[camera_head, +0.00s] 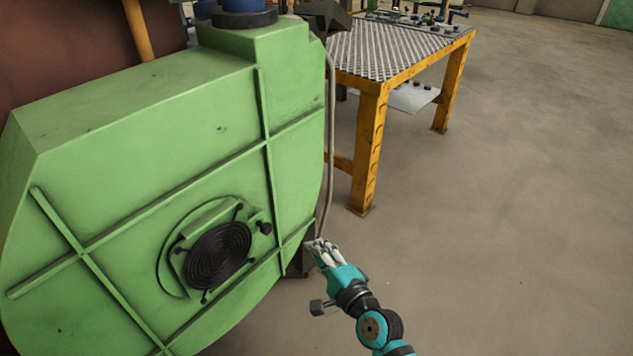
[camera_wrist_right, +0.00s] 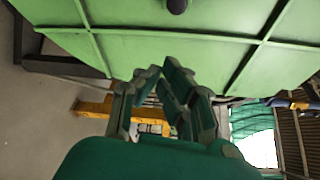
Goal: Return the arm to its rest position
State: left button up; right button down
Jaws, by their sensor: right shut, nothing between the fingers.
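My right arm comes in from the bottom of the head view, and its right gripper (camera_head: 318,247) is close to the lower right edge of the green machine housing (camera_head: 150,130). I cannot tell whether it touches the housing. In the right wrist view the right gripper's fingers (camera_wrist_right: 160,70) come together at the tips with nothing held. The green housing (camera_wrist_right: 130,50) fills the upper part of that view. My left gripper is in neither view.
A round black coiled grille (camera_head: 217,256) with small knobs sits on the housing. A yellow workbench (camera_head: 367,150) with a patterned metal top stands behind. A grey hose (camera_head: 331,140) runs down beside the housing. The concrete floor (camera_head: 520,200) on the right is clear.

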jog(key=s+d+f+n+g+h, duration=0.2)
jog(key=s+d+f+n+g, duration=0.25)
jog(key=f, duration=0.55)
jog(key=s+d+f+n+g+h, duration=0.1)
jog(key=s+d+f+n+h, duration=0.2)
jog(key=s+d+f, duration=0.45)
jog(key=s+d+f+n+g+h, duration=0.2)
jog(key=s+d+f+n+g, duration=0.15)
jog(key=s+f, duration=0.6)
jog(key=s+d+f+n+g+h, duration=0.25)
jog(key=s+d+f+n, duration=0.25)
jog(key=s+d+f, duration=0.35)
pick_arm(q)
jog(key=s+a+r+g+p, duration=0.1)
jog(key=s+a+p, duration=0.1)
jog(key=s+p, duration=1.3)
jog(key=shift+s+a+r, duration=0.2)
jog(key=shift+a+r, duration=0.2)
pick_arm(e)
jog(key=s+d+r+g, duration=0.1)
jog(key=s+d, duration=0.1)
jog(key=s, duration=1.4)
jog(key=shift+d+r, duration=0.2)
jog(key=shift+d, duration=0.15)
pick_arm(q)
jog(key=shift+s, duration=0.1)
pick_arm(e)
jog(key=shift+w+g, duration=0.1)
jog(key=shift+g, duration=0.15)
